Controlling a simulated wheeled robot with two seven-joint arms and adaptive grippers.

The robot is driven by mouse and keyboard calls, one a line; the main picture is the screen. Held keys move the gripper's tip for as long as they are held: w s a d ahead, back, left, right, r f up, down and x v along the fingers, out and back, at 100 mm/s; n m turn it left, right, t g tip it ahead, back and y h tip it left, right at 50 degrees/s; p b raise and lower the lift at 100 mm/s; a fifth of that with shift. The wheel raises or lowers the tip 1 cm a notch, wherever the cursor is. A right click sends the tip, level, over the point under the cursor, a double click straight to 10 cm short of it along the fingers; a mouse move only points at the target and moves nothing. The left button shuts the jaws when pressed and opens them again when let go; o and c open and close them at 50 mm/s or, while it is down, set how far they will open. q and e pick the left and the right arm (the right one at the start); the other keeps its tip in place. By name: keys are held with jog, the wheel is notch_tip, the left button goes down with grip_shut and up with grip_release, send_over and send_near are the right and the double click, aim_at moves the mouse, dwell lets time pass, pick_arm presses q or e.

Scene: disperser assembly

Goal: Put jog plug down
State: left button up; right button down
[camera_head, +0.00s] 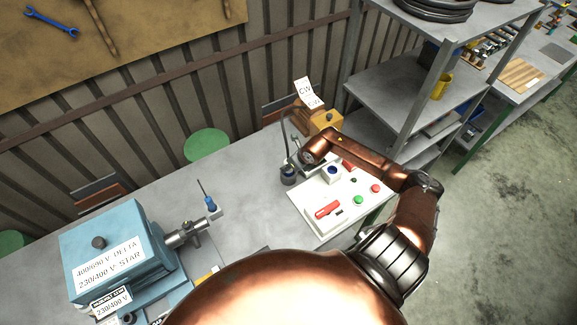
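My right arm comes in from the lower right and reaches over the white control panel (325,205). My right gripper (291,164) is at the end of this arm, over the panel's back left corner. Its fingers are small, dark and partly hidden by the wrist, so I cannot see whether they are open or shut. A dark plug-like cylinder with a bluish part (288,175), probably the jog plug, is right below the gripper, at the panel's corner. A dark cable (284,135) rises from it in a loop. I cannot tell whether they touch. My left gripper is not in view.
A blue motor (115,250) stands at the table's left, with a blue-handled screwdriver (210,203) near it. A yellow-brown box (325,121) with a CW card (306,93) stands behind the panel. A grey shelf (410,80) is at the right.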

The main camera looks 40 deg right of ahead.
jog(key=shift+f, duration=0.6)
jog(key=c, duration=1.5)
grip_release()
jog(key=shift+f, duration=0.1)
jog(key=shift+c, duration=0.2)
jog(key=b+v, duration=0.2)
jog(key=v, duration=1)
